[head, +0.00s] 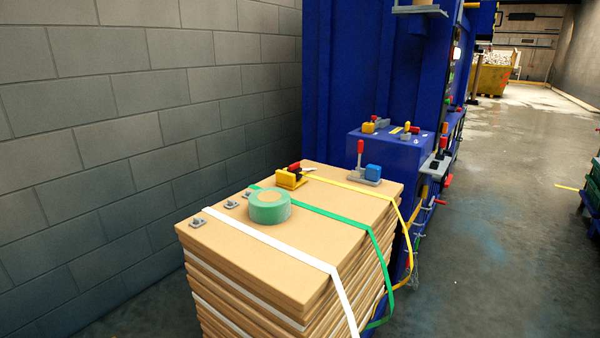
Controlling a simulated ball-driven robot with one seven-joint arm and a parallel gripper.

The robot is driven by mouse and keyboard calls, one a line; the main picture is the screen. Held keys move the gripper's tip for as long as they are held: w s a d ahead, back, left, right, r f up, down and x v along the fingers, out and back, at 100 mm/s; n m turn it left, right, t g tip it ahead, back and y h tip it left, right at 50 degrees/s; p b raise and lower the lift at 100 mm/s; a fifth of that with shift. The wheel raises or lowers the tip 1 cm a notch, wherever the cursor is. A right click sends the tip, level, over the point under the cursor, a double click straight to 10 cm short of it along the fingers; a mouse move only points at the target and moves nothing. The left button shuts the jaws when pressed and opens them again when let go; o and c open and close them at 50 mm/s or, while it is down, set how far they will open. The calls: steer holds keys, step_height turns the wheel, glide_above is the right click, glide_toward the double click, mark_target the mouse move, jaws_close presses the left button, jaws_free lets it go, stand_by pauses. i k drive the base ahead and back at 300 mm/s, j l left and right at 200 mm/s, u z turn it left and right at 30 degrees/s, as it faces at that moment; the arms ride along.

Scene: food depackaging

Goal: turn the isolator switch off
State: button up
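I cannot tell for sure which part is the isolator switch. A small yellow block with a red and black top (293,175) sits on the far left of the cardboard stack. A red-handled upright lever on a grey base (361,155), with a blue block (373,171) beside it, stands near the stack's far right edge. On the blue box behind are a yellow and red part (369,127) and a small red and black part (414,129). The positions of these switches are too small to read. My gripper is not in view.
The strapped cardboard stack (287,265) carries a green tape roll (269,207). A large blue machine (340,75) stands behind it, with more red-handled levers (440,155) at its right side. A grey block wall (130,130) bounds the left. Concrete floor (510,210) is open at right.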

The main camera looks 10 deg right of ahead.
mark_target(422, 191)
steer(key=i+l+z, duration=0.2)
steer(key=i+z, duration=0.3)
steer(key=i+l+z, duration=0.1)
steer(key=i+z, duration=0.65)
steer(key=z, duration=0.2)
steer(key=i+l+u, duration=0.15)
steer(key=i, duration=1.7)
steer(key=i+j+z, duration=0.15)
steer(key=i, duration=0.25)
steer(key=i+l, duration=0.05)
